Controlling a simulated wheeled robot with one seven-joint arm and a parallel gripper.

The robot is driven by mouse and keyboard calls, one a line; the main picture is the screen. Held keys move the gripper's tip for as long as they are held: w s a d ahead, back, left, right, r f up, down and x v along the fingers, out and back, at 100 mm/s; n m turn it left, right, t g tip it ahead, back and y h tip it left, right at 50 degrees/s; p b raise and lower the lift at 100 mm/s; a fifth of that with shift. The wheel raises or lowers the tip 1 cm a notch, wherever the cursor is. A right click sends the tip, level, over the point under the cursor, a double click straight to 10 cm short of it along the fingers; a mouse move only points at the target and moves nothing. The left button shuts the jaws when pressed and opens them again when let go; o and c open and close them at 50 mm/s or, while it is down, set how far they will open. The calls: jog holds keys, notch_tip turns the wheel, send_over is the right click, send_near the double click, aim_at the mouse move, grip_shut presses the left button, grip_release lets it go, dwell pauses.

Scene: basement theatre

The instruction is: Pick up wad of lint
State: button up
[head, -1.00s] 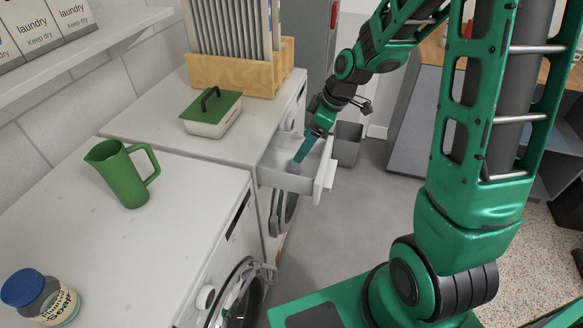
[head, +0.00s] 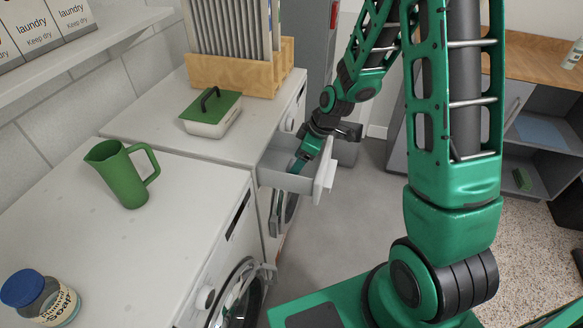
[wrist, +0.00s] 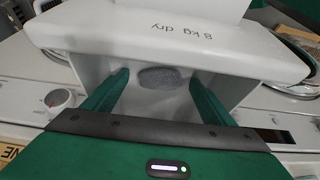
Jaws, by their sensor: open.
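The wad of lint (wrist: 160,77) is a grey, fuzzy oval lying in the open white drawer (wrist: 170,40) of the far machine. In the wrist view it shows between and beyond the fingers of my gripper (wrist: 157,92), with a gap to each finger. My gripper is open and empty. In the head view my gripper (head: 296,166) points down into the open drawer (head: 272,178). The lint cannot be made out in the head view; the gripper and drawer walls may hide it.
A white tub with a green lid (head: 211,113) and a wooden rack (head: 235,74) stand on the far machine. A green jug (head: 122,173) and a blue-capped soap jar (head: 40,296) stand on the near machine. The drawer's walls and front lie close around my fingers.

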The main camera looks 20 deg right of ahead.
jog(key=c, duration=1.1)
